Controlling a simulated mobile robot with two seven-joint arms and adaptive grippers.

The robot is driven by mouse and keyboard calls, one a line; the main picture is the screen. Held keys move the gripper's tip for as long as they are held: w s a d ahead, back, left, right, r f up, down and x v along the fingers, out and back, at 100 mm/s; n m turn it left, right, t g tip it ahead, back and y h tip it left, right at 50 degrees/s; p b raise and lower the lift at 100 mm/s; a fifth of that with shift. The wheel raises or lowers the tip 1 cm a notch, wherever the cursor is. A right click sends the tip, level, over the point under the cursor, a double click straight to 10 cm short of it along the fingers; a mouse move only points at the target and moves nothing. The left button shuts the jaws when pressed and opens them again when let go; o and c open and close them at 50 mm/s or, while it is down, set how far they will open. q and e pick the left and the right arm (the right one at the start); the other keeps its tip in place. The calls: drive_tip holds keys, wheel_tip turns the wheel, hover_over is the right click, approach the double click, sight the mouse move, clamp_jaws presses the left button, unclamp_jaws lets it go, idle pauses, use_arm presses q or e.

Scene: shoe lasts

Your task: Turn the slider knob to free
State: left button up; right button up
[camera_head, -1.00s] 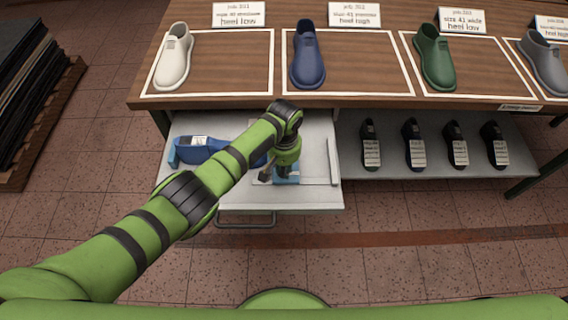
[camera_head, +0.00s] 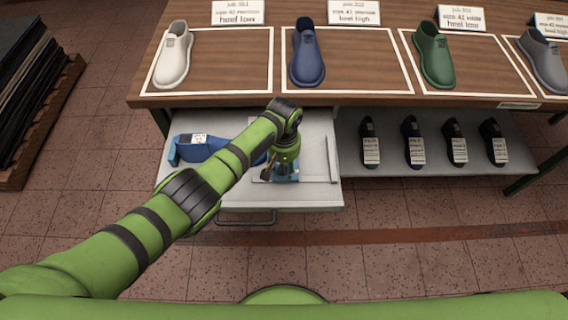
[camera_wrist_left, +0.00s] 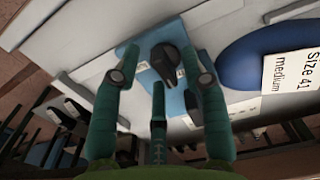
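A black knob (camera_wrist_left: 168,62) sits on a light blue block (camera_wrist_left: 160,80) in the left wrist view. I take this to be the slider knob. My left gripper (camera_wrist_left: 161,52) is open, with its green fingers spread on either side of the knob and a third finger below it. I cannot tell whether any finger touches it. In the head view my left gripper (camera_head: 283,176) points down into the open drawer (camera_head: 325,196), over the blue block, which it mostly covers. The knob's setting cannot be read. My right gripper is not in view.
A dark blue shoe last with a white label (camera_head: 199,139) lies in the drawer, left of my gripper. Several shoes stand on the wooden tabletop (camera_head: 240,75) above. Labelled dark lasts (camera_head: 371,142) stand on the grey shelf to the right. The floor before the drawer is clear.

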sight(284, 167)
use_arm(q)
wheel_tip(284, 167, up, 12)
idle(0.6)
idle(0.4)
